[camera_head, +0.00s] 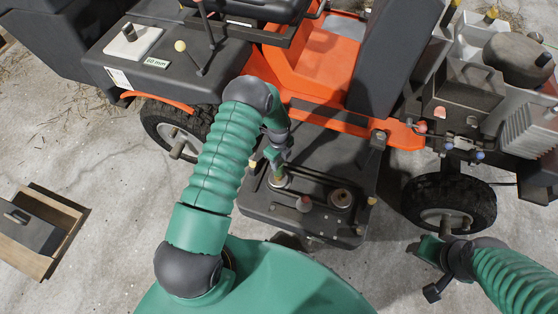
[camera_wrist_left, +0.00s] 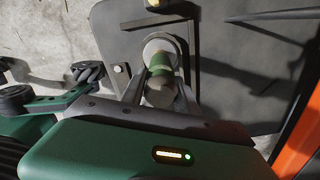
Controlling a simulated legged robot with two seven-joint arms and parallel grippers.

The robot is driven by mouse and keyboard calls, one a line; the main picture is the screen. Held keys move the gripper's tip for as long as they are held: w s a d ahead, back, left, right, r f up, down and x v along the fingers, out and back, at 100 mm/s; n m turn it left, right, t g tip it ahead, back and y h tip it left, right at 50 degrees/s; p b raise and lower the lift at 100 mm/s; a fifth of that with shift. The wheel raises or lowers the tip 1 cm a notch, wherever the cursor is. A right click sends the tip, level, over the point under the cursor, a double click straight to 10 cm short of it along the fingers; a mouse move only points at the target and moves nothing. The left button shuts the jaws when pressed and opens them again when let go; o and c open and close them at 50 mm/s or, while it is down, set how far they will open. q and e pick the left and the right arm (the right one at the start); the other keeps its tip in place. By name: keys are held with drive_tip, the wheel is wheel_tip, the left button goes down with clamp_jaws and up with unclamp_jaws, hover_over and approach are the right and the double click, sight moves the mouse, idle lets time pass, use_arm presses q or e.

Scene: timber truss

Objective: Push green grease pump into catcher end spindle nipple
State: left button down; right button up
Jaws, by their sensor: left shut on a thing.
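My left gripper (camera_head: 277,157) is shut on the grease pump (camera_wrist_left: 160,70), a small cylinder with a green band. In the left wrist view the pump stands between the two fingers, over a round pale spindle housing (camera_wrist_left: 165,44). In the head view this is the left spindle (camera_head: 279,182) on the black mower deck (camera_head: 320,222). The nipple is hidden under the pump, so I cannot tell whether they touch. My right gripper (camera_head: 432,270) hangs at the lower right, away from the deck; its finger opening is unclear.
A second spindle (camera_head: 341,198) and a short grey-topped knob (camera_head: 304,204) stand close by on the deck. The orange mower frame (camera_head: 325,115) rises behind. Wheels (camera_head: 450,203) flank the deck. A wooden box (camera_head: 40,230) lies on the floor at left.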

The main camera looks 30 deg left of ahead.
use_arm(q)
drive_tip(key=shift+f, duration=0.2)
drive_tip(key=c, duration=0.8)
unclamp_jaws()
drive_tip(key=shift+c, duration=0.2)
